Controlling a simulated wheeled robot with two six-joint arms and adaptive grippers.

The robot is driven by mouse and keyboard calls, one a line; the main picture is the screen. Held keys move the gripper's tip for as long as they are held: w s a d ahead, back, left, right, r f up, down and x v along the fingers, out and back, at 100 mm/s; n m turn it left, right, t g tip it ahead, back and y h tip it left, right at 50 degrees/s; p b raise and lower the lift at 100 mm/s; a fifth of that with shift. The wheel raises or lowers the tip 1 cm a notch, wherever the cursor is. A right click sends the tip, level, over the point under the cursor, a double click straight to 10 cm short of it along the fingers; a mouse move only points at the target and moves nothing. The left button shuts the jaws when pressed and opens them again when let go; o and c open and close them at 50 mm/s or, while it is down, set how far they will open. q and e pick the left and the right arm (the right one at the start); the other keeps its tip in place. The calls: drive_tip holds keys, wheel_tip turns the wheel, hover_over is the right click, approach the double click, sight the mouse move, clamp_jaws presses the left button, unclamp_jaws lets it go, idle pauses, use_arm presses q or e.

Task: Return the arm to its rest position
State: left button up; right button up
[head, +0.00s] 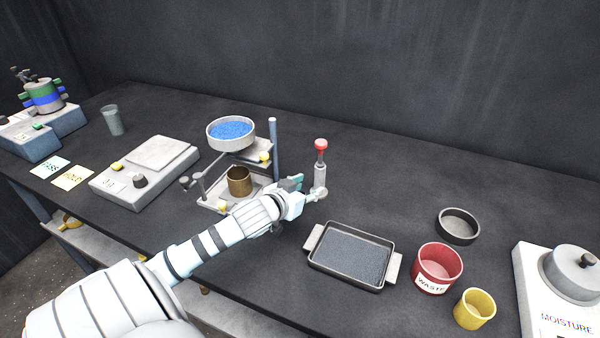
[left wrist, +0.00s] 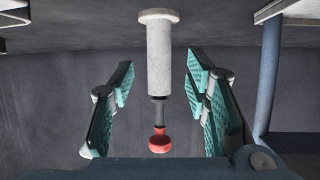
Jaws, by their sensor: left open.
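My left gripper (head: 305,188) is in the middle of the bench in the head view, beside a grey upright post with a red knob (head: 320,146). In the left wrist view the open fingers of the left gripper (left wrist: 163,95) stand on either side of the grey post (left wrist: 159,55) with its red knob (left wrist: 160,142). There are visible gaps between the fingers and the post. My left arm (head: 215,240) reaches in from the lower left. My right gripper is not in view.
A screen stand holds a pan of blue granules (head: 231,130) above a brown cup (head: 239,181). A dark tray (head: 316,258), a red waste bin (head: 437,285), a yellow cup (head: 474,309) and a moisture device (head: 540,290) stand to the right. A scale (head: 115,188) is on the left.

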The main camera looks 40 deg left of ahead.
use_arm(q)
drive_tip(key=p+v, duration=0.1)
drive_tip(key=v, duration=0.3)
drive_tip(key=shift+s+d+r, duration=0.1)
drive_tip(key=shift+s+r, duration=0.1)
drive_tip(key=shift+s, duration=0.05)
